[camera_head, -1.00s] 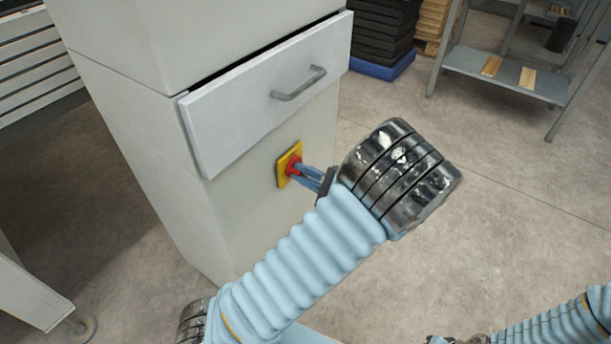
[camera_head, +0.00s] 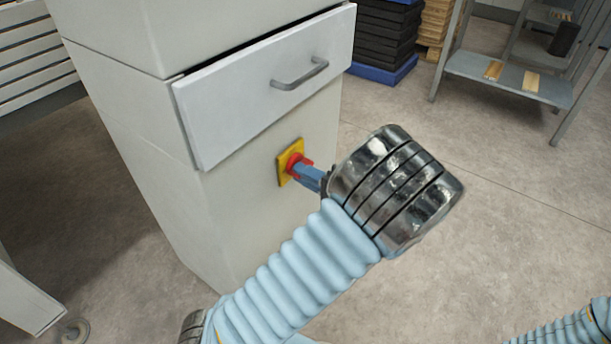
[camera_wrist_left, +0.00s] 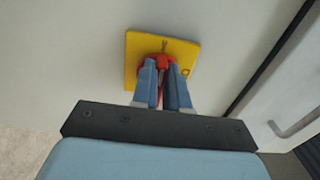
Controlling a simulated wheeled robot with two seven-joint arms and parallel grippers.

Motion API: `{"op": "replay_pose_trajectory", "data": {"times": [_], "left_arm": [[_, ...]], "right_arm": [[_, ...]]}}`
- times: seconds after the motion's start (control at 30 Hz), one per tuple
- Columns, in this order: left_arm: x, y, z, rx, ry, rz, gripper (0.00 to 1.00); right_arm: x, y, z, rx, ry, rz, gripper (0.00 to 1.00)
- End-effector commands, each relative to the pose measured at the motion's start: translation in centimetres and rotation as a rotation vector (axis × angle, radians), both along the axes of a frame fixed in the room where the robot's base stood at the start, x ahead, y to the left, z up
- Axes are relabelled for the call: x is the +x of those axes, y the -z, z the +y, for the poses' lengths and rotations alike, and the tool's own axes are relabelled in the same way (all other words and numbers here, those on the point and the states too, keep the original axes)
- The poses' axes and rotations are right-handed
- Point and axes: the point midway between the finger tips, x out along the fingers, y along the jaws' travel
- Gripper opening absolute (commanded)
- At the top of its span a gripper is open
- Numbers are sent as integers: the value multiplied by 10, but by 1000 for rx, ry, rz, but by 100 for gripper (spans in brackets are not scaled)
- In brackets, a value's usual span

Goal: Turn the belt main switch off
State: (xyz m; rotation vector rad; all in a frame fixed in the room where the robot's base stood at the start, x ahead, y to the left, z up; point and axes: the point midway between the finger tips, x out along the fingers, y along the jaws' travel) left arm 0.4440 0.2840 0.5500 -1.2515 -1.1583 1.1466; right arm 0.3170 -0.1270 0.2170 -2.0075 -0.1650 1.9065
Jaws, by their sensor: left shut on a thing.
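The belt main switch has a red knob (camera_head: 295,161) on a yellow square plate (camera_head: 284,169), set on the front of the pale cabinet below its drawer. In the left wrist view the yellow plate (camera_wrist_left: 189,52) and red knob (camera_wrist_left: 159,59) are straight ahead. My left gripper (camera_head: 304,172) reaches in from the right of the switch with its blue fingers on the knob. In the left wrist view its two fingers (camera_wrist_left: 162,76) are shut on the knob, one on each side, and hide part of it. The right gripper is not in view.
A drawer (camera_head: 262,85) with a grey handle (camera_head: 300,74) sits slightly open above the switch. A grey metal shelf (camera_head: 508,77) and a stack of black crates (camera_head: 384,35) stand behind. The floor (camera_head: 480,230) to the right is clear.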

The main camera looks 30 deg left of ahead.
Motion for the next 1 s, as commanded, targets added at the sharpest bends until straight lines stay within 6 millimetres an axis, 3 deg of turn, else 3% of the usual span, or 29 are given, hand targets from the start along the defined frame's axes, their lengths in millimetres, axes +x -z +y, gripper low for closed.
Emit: {"op": "replay_pose_trajectory", "data": {"times": [0.4,0.43,0.6,0.87,1.0], "left_arm": [[-1,2,-1,-5,1,-6,0],[0,2,-1,-5,1,-6,17],[0,1,-1,-3,1,-6,39],[0,1,-1,-2,1,-6,39],[0,0,-14,-2,3,-7,39]], "right_arm": [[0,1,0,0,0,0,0],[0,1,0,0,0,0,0],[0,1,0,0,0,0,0],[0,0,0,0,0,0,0],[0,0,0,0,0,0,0]]}}
